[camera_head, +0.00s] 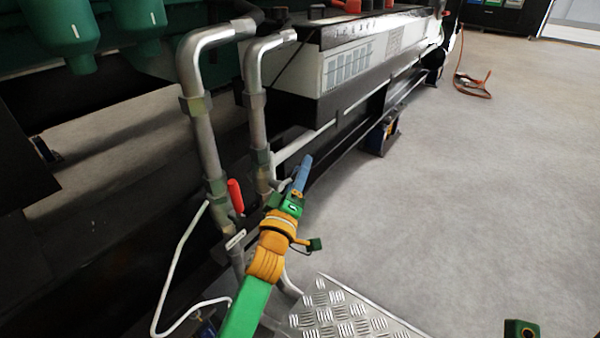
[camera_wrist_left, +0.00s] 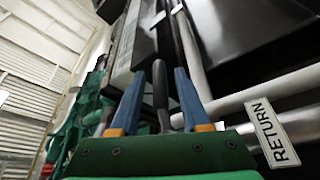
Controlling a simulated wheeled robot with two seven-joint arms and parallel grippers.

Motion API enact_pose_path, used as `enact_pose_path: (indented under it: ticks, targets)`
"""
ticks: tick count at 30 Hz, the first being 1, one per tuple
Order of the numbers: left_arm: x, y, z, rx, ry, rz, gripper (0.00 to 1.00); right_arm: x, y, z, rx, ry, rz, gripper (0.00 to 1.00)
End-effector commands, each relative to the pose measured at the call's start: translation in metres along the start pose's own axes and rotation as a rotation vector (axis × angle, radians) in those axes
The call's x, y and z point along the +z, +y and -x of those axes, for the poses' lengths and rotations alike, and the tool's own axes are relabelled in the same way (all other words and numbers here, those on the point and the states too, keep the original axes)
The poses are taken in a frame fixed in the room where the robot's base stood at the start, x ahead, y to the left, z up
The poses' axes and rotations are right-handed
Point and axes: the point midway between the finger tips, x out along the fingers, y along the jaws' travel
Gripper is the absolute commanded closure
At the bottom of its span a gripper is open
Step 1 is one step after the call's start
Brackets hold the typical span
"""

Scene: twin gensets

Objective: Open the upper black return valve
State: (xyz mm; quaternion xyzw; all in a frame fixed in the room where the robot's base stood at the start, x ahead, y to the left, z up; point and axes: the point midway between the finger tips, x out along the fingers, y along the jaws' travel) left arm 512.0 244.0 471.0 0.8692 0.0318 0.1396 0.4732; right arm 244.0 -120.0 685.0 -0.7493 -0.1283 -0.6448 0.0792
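The black valve handle (camera_wrist_left: 160,92) stands upright in the left wrist view, between the two blue fingers of my left gripper (camera_wrist_left: 160,80). A gap shows on each side of it, so the fingers are open around or in front of it; its depth between them is hard to tell. A white RETURN label (camera_wrist_left: 269,132) is on the pipe at the right. In the head view my left gripper (camera_head: 306,160) is beside the lower end of the right-hand pipe (camera_head: 257,130); its fingers overlap there and hide the black handle.
A red valve handle (camera_head: 236,196) is on the left-hand pipe (camera_head: 205,140), close to my left wrist. A thin white hose (camera_head: 172,270) curves below. A tread plate (camera_head: 345,312) lies at the bottom. Open grey floor (camera_head: 450,200) extends on the right.

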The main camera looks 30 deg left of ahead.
Motion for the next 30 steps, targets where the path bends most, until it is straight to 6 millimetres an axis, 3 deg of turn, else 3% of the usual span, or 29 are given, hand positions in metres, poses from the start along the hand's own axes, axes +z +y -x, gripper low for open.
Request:
enact_pose_path:
  ticks: [1,4,5,30]
  targets:
    - [0.0,0.0,0.0001,0.0,0.0,0.0,0.7,0.0,0.0,0.0,0.0,0.0,0.0,0.5]
    - [0.0001,0.0,0.0002,0.0,0.0,0.0,0.97,0.0,-0.0001,0.0,0.0,0.0,0.0,0.5]
    - [0.0001,0.0,0.0002,0.0,0.0,0.0,1.0,0.0,-0.0001,0.0,0.0,0.0,0.0,0.5]
    - [0.0003,-0.0003,0.0004,0.0,0.0,0.0,1.0,0.0008,0.0,0.0004,0.0,-0.003,0.001,0.5]
